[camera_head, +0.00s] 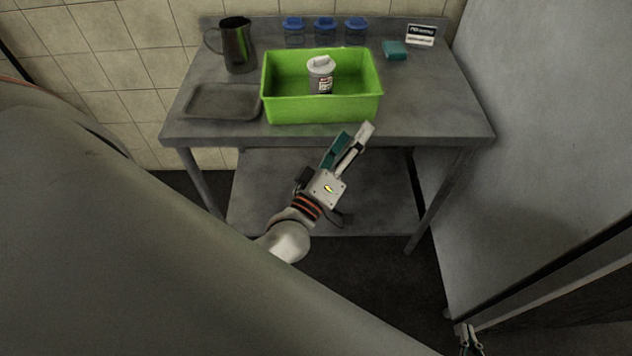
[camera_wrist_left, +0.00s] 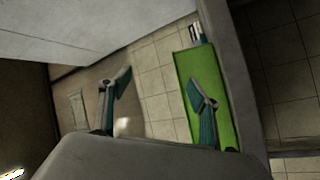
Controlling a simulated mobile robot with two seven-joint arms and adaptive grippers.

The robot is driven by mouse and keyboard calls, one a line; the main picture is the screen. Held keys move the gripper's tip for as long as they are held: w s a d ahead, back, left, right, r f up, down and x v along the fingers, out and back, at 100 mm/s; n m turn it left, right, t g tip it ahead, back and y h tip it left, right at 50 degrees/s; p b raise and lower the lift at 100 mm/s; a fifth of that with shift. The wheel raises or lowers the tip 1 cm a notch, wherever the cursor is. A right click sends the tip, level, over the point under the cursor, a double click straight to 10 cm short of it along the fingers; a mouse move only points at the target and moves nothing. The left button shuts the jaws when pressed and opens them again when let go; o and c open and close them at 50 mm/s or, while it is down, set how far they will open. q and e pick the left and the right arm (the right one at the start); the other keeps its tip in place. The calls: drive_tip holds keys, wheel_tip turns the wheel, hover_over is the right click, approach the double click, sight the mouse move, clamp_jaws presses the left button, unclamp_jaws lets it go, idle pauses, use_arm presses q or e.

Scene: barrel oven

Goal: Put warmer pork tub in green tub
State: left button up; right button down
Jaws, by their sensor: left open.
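A green tub (camera_head: 323,110) stands on the steel table; it also shows in the left wrist view (camera_wrist_left: 188,65). A small grey tub with a white lid and a printed label (camera_head: 320,78) stands upright inside it. I take this as the pork tub, but the label is too small to read. My left gripper (camera_head: 351,141) is open and empty, in front of the table's front edge and apart from the green tub. Its spread fingers also show in the left wrist view (camera_wrist_left: 160,88). My right gripper (camera_head: 468,338) is partly in view at the bottom right; its jaws are unclear.
On the steel table (camera_head: 430,115) are a dark metal jug (camera_head: 238,46), a shallow grey tray (camera_head: 217,102), several blue-lidded containers (camera_head: 325,32), a teal block (camera_head: 395,50) and a small sign (camera_head: 421,36). A large grey panel (camera_head: 560,120) stands at the right. The table's right front is clear.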

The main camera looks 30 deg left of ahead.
use_arm(q)
drive_tip(key=s+f+m+g+h, duration=0.1)
drive_tip(key=s+f+m+g, duration=0.4)
drive_tip(key=f, duration=0.8)
drive_tip(key=s+d+f+m+g+h, duration=0.1)
drive_tip(key=s+f+m+g, duration=0.4)
drive_tip(key=s+f+m, duration=0.4)
drive_tip(key=s+f, duration=0.3)
drive_tip(key=shift+d+f+m, duration=0.25)
drive_tip(key=shift+f+m, duration=0.15)
